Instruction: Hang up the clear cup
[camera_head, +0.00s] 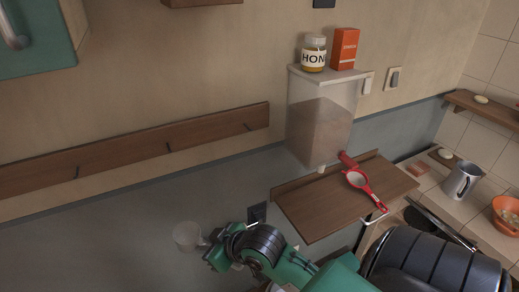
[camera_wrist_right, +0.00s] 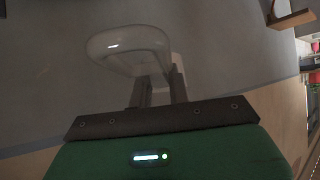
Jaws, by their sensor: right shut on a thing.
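The clear cup (camera_head: 187,236) is in my right gripper (camera_head: 207,240), in front of the grey lower wall and below the wooden rail. In the right wrist view the cup (camera_wrist_right: 130,50) is see-through, with its rounded rim toward the upper left. The fingers of the right gripper (camera_wrist_right: 160,90) are shut on its side or handle; I cannot tell exactly which. A wooden hook rail (camera_head: 110,153) runs along the wall at the left, with several small dark hooks, such as the middle hook (camera_head: 168,147). The cup is apart from the hooks. My left gripper is not in view.
A metal pitcher (camera_head: 462,181) and an orange bowl (camera_head: 507,213) stand at the right.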

